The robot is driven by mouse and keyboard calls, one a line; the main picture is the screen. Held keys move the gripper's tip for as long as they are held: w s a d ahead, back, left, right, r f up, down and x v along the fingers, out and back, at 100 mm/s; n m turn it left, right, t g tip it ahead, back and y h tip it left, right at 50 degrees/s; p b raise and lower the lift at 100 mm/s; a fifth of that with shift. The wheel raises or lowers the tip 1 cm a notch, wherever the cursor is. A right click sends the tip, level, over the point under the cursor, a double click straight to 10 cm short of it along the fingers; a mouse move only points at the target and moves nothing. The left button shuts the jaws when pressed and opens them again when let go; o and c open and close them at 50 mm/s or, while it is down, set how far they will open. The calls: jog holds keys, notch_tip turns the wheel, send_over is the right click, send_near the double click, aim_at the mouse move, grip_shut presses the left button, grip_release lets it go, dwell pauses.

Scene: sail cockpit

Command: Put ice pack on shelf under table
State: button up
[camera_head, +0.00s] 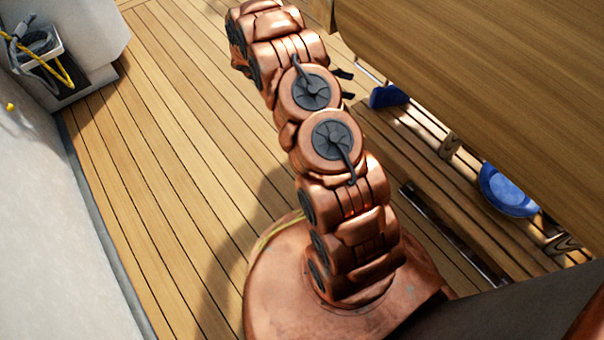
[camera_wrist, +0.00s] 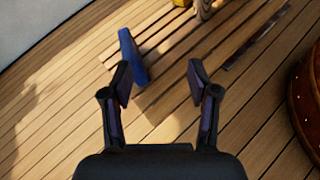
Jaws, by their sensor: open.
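A blue slab that looks like the ice pack (camera_wrist: 132,57) is just beyond my gripper's left fingertip in the wrist view. The slatted shelf (camera_head: 430,170) is partly hidden by the tabletop.
A round blue object (camera_head: 508,190) lies on the slats under the table. A dark metal strip (camera_head: 450,235) runs along the shelf side. A white bin with a hose and yellow cord (camera_head: 40,45) stands at far left. The plank floor (camera_head: 165,130) is clear.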

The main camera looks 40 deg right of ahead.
jog(key=s+a+r+m+t+y, duration=0.1)
jog(key=s+a+r+m+y, duration=0.2)
jog(key=s+a+r, duration=0.3)
jog(key=s+a+r+m+t+y, duration=0.2)
jog(key=s+a+r+y, duration=0.3)
jog(key=s+a, duration=0.6)
jog(key=s+a+r+m+t+y, duration=0.2)
jog(key=s+a+r+m+y, duration=0.2)
jog(key=a, duration=1.4)
jog(key=s+r, duration=0.3)
jog(key=s, duration=0.2)
jog(key=shift+s+a+r, duration=0.15)
jog(key=shift+s+r, duration=0.1)
jog(key=shift+r, duration=0.05)
notch_tip(320, 180, up, 45)
jog(key=s+t+p, duration=0.1)
jog(key=p, duration=4.1)
jog(key=shift+s+p, duration=0.2)
jog(key=shift+p, duration=0.2)
